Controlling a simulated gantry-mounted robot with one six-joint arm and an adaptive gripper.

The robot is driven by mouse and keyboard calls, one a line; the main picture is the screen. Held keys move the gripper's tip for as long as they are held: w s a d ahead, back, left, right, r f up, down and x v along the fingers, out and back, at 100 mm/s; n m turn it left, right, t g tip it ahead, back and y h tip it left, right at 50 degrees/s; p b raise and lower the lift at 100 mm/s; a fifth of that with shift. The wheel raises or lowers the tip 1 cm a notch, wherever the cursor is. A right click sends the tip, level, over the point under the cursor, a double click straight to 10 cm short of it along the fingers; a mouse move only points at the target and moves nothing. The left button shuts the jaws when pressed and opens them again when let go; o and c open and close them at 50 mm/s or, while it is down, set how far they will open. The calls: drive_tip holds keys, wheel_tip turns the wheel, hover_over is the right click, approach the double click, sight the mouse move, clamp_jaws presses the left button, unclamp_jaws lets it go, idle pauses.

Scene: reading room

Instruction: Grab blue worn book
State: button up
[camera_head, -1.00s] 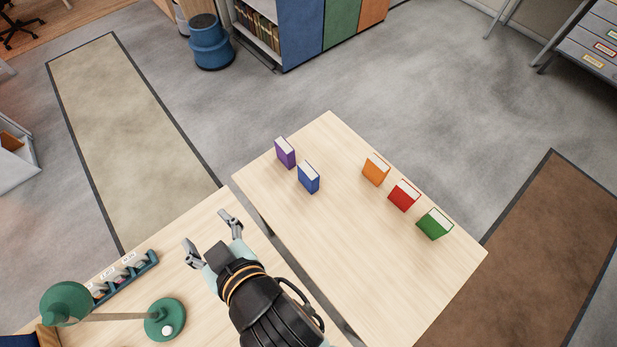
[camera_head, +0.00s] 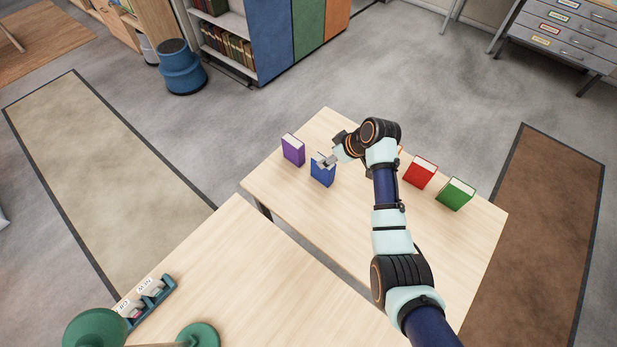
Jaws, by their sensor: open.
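The blue book (camera_head: 322,174) stands upright on the far table, just right of the purple book. My gripper (camera_head: 327,162) is open at the blue book's upper right side, with its fingers over or beside the top edge. The fingers cover part of the book's top. I cannot tell whether they touch it.
A purple book (camera_head: 292,151) stands just left of the blue one. A red book (camera_head: 420,172) and a green book (camera_head: 456,195) stand to the right. An orange book is mostly hidden behind my arm. The near table (camera_head: 240,270) holds a green lamp (camera_head: 95,328) and a small tray (camera_head: 150,299).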

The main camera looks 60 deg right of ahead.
sight(323, 170)
drive_tip(key=shift+b+x, duration=0.4)
drive_tip(key=shift+x, duration=0.8)
drive_tip(key=x, duration=0.1)
drive_tip(key=b+x, duration=0.1)
drive_tip(key=x, duration=0.3)
drive_tip(key=shift+s+a+f+b, duration=0.2)
drive_tip(key=shift+s+f+b, duration=0.1)
drive_tip(key=shift+s+b, duration=0.1)
drive_tip(key=shift+w+f, duration=0.1)
drive_tip(key=shift+w, duration=0.1)
clamp_jaws()
